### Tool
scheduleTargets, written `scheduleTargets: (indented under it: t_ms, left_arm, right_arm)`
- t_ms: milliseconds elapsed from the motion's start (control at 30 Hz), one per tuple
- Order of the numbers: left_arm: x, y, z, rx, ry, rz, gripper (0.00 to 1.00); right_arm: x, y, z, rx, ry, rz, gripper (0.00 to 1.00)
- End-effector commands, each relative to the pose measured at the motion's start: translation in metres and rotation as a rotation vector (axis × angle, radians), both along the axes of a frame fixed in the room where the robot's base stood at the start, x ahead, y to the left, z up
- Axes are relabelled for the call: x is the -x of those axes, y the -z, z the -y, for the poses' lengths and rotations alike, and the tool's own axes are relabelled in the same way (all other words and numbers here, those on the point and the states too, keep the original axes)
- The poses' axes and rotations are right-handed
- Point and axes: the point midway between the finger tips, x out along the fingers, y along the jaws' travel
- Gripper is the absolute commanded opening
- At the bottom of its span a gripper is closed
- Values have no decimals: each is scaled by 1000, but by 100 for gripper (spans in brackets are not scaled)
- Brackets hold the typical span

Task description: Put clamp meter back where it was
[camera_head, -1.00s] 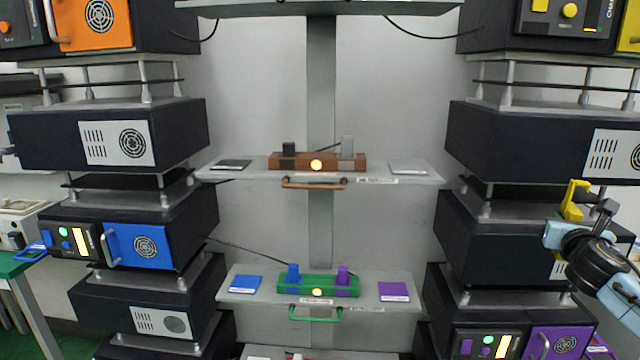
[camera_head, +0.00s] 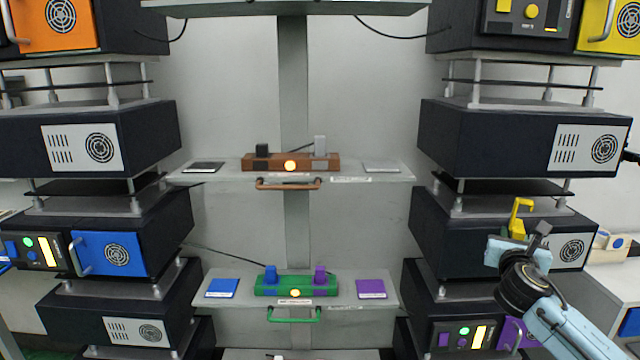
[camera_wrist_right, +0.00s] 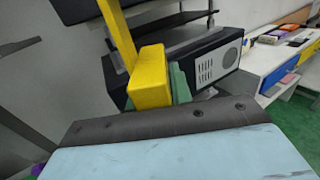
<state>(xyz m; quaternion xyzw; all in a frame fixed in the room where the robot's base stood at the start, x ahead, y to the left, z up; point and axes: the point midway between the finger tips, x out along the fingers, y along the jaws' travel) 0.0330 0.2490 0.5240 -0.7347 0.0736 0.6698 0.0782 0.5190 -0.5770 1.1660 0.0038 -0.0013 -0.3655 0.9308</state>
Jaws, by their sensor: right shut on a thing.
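My right gripper (camera_head: 512,240) is at the lower right of the head view, in front of the dark cabinets. It is shut on a yellow piece (camera_head: 520,215) that has a bent, hook-like top. In the right wrist view the yellow piece (camera_wrist_right: 151,80) shows as a thick block with a flat bar rising from it, with a green part beside it. I cannot tell for sure that this piece is the clamp meter. No other thing is clearly a clamp meter. My left gripper is out of view.
A brown fixture (camera_head: 291,162) with black and grey blocks sits on the upper middle shelf. A green fixture (camera_head: 296,284) with blue and purple blocks sits on the lower one. Dark cabinet stacks (camera_head: 520,137) flank both sides. A white bench (camera_head: 605,262) stands far right.

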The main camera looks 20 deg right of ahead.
Motion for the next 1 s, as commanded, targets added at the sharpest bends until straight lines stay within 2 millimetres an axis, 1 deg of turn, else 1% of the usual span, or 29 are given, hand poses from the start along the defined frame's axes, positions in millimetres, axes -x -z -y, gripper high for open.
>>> scheduleTargets:
  t_ms: [33,67,167,200,267,300,367,400,500,600,700,800,933,967,1000]
  left_arm:
    - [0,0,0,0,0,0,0]
    - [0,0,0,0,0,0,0]
    - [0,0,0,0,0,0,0]
    - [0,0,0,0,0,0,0]
    - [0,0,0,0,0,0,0]
    - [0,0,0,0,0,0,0]
    - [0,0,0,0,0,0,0]
    - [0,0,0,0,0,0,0]
    - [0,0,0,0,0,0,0]
    - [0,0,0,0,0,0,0]
    - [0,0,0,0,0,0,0]
    - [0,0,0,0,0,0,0]
    - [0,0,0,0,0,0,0]
    - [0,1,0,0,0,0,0]
    - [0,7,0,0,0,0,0]
  right_arm:
    - [-2,9,-19,0,-40,-3,0]
    - [-3,14,-31,-1,-65,-1,0]
    - [-3,34,-78,-3,-161,-3,0]
    - [-2,42,-100,-4,-206,-2,0]
    - [2,54,-134,-3,-274,-2,0]
    - [5,61,-157,-5,-318,-1,0]
    - [13,70,-191,-4,-386,0,0]
    - [19,75,-213,-5,-429,0,0]
    - [37,84,-263,-6,-527,1,0]
    - [53,88,-302,-5,-603,3,0]
    - [68,89,-330,-4,-660,2,0]
    - [80,88,-352,-3,-703,4,0]
    - [94,87,-374,-2,-749,3,0]
    - [97,88,-377,-1,-756,2,0]
    - [95,94,-375,0,-751,2,0]
